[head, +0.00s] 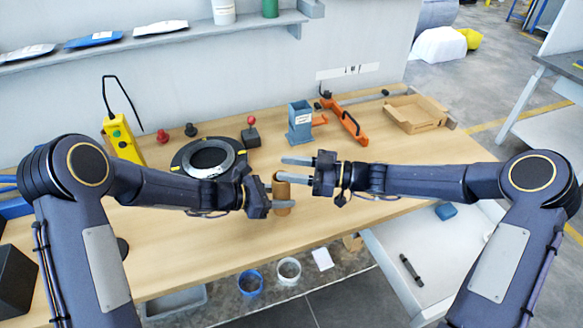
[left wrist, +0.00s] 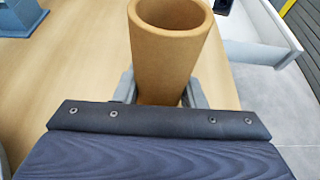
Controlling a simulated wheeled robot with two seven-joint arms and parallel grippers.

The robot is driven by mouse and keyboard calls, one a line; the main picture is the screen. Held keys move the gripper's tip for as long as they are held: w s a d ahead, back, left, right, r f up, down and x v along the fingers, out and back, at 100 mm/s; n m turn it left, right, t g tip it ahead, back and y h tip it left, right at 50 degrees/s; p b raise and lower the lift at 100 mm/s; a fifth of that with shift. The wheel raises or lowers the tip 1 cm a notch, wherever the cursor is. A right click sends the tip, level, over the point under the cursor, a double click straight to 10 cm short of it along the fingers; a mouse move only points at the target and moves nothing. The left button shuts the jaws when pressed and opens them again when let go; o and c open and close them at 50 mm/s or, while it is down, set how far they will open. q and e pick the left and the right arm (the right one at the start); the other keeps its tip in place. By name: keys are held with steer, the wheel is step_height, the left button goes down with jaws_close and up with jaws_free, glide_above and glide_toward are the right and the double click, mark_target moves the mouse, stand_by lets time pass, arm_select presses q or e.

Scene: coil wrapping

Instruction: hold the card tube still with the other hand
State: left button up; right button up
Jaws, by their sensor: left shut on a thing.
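The brown card tube (head: 281,190) stands upright near the middle of the table in the head view. My left gripper (head: 283,204) is shut on its lower part. In the left wrist view the tube (left wrist: 168,58) sits between the two grey fingers, its hollow top open towards the camera. My right gripper (head: 288,169) comes in from the right at the tube's upper end. Its two fingers are apart with nothing seen between them. One finger overlaps the tube's top in the picture; I cannot tell whether they touch.
A dark ring-shaped coil (head: 181,158) lies behind my left forearm. A yellow control box (head: 122,139), a blue-grey holder (head: 299,122), an orange tool (head: 345,119) and a cardboard tray (head: 415,125) stand along the back. The table's front (head: 235,235) is clear.

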steer(key=v, duration=1.2)
stand_by(0.6)
arm_select(q)
steer(key=o, duration=1.1)
steer(key=shift+c, duration=0.2)
